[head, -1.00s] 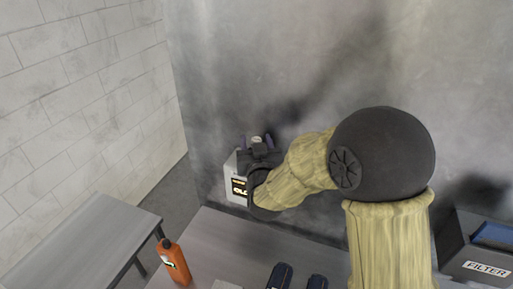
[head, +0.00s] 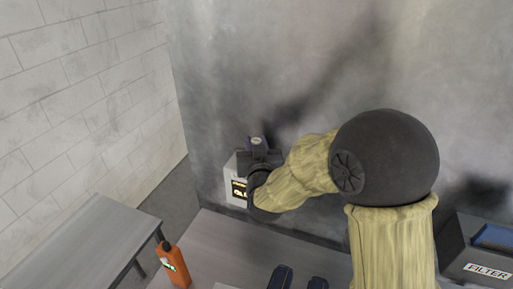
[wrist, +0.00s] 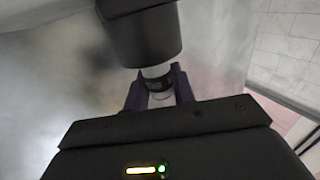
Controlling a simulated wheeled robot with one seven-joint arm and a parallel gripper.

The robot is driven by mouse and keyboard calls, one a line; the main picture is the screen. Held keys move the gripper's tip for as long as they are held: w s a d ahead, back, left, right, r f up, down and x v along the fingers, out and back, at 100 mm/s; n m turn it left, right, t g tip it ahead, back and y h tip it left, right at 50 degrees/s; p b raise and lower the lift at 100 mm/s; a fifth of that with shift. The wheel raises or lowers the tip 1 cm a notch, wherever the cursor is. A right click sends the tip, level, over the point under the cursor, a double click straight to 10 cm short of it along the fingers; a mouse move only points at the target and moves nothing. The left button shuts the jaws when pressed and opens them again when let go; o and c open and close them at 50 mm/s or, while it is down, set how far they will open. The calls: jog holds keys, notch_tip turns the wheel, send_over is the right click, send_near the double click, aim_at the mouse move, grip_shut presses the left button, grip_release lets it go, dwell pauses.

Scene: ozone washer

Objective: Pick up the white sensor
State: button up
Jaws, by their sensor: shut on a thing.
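My gripper (head: 258,143) is shut on a small pale cylinder, the white sensor (head: 261,142). In the head view its pale top shows between the purple fingers. In the wrist view, my purple gripper fingers (wrist: 159,90) stand on either side of the sensor (wrist: 158,74), a whitish cylinder with a dark band. A dark, thicker cylinder (wrist: 143,38) adjoins its upper end there; I cannot tell whether they are joined. My wrist hides the sensor's lower part in the head view.
An orange bottle (head: 173,264) and dark blue items (head: 281,277) stand on the bench (head: 215,255). A FILTER box (head: 480,250) is at right. A grey table (head: 80,245) is at left.

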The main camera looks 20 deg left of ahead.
aim_at(257, 140)
notch_tip(257, 140, up, 10)
jog(key=shift+f+b, duration=0.2)
jog(key=shift+b, duration=1)
jog(key=shift+r, duration=0.1)
jog(key=shift+w, duration=0.15)
